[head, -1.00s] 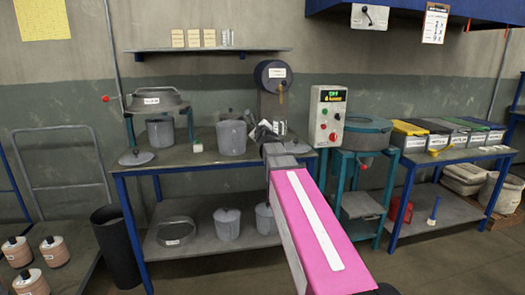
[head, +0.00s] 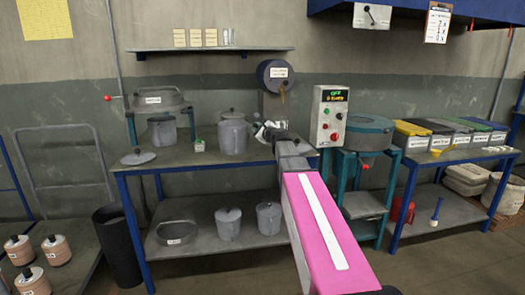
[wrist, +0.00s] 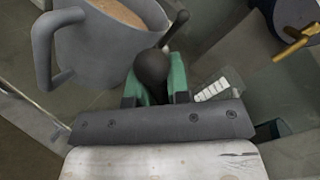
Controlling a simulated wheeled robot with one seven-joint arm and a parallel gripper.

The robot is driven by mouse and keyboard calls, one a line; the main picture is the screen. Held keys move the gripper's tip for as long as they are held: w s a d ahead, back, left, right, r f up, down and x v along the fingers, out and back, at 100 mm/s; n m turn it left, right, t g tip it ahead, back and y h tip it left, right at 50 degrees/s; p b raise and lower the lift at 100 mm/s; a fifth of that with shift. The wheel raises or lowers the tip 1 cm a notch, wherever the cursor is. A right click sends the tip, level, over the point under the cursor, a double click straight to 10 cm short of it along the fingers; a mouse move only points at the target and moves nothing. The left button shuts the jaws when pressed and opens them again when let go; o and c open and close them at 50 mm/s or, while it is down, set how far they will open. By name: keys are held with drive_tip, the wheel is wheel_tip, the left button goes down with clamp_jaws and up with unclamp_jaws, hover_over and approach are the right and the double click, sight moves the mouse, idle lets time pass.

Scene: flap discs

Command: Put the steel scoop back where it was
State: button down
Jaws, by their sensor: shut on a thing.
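My gripper (wrist: 153,90) has green fingers and is shut on a dark, round-ended piece (wrist: 152,66), seemingly the handle of the steel scoop. A dark rod runs up and right beyond it in the wrist view; the scoop's bowl is not clearly visible. An open grey pot (wrist: 100,40) with a side handle and brown contents stands just left of the fingers. In the head view my gripper (head: 268,130) is small, over the right part of the workbench (head: 180,165), in front of the wall-side drum. The held piece cannot be made out there.
A grey lidded pot (head: 232,134) stands left of my gripper. A control box (head: 328,115) and a round teal-framed machine (head: 368,135) stand to the right. A drum (head: 275,75) with a yellow tap hangs behind.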

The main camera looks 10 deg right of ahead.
wheel_tip(320, 180, up, 6)
drive_tip(key=r+n+g+y, duration=0.1)
drive_tip(key=n+g+y, duration=0.5)
drive_tip(key=y, duration=0.1)
wheel_tip(320, 180, down, 10)
drive_tip(key=shift+a+f, duration=0.15)
drive_tip(key=shift+a, duration=0.05)
drive_tip(key=shift+w+f, duration=0.1)
drive_tip(key=c, duration=1.1)
unclamp_jaws()
